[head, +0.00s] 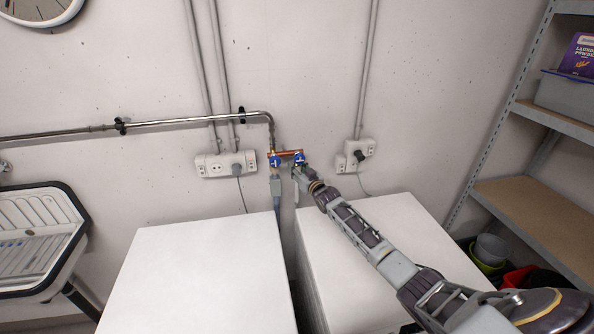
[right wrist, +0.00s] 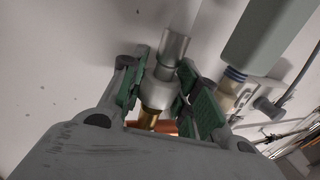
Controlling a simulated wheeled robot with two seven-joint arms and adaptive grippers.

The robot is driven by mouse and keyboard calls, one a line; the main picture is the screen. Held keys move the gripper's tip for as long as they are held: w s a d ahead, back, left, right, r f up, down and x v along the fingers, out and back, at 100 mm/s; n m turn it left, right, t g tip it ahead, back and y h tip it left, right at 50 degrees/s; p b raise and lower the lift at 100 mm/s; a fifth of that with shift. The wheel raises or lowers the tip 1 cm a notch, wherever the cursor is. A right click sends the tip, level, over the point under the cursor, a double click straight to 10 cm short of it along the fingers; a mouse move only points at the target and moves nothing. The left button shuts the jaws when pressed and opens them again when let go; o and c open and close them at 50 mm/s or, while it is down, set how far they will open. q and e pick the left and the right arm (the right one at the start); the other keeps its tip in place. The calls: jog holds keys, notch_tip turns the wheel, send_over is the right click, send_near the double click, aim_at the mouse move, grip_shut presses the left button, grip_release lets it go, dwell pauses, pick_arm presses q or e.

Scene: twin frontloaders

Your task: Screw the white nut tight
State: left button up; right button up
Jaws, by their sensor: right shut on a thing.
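The white nut (right wrist: 157,93) sits at the end of a pale hose (right wrist: 182,18), against a brass threaded fitting (right wrist: 148,117). My right gripper (right wrist: 164,88) is shut on the nut, with green pads on both sides of it. In the head view my right gripper (head: 301,173) is small, just below the right blue-handled valve (head: 299,159) on the copper pipe (head: 287,152). My arm's end hides most of the nut there. How far the nut is threaded on cannot be told. My left gripper is not in view.
A second blue-handled valve (head: 276,161) is close on the left, with a grey box and hose (head: 277,188) below it; this box also shows close by in the wrist view (right wrist: 268,35). Two white machines (head: 205,265) stand below with a narrow gap. Wall sockets (head: 226,164) flank the valves.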

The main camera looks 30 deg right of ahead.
jog(key=shift+a+r+n+y+b, duration=0.1)
jog(key=shift+n+y+b, duration=0.3)
jog(key=shift+y+b, duration=0.2)
jog(key=shift+a+n+y+b, duration=0.1)
jog(key=shift+n+y+b, duration=0.3)
jog(key=shift+y+b, duration=0.25)
jog(key=shift+n+g+y+b, duration=0.3)
jog(key=shift+y+b, duration=0.15)
jog(key=shift+b, duration=0.05)
jog(key=o, duration=0.9)
jog(key=shift+a+h+p, duration=0.15)
jog(key=shift+h+p, duration=0.15)
jog(key=shift+h, duration=0.2)
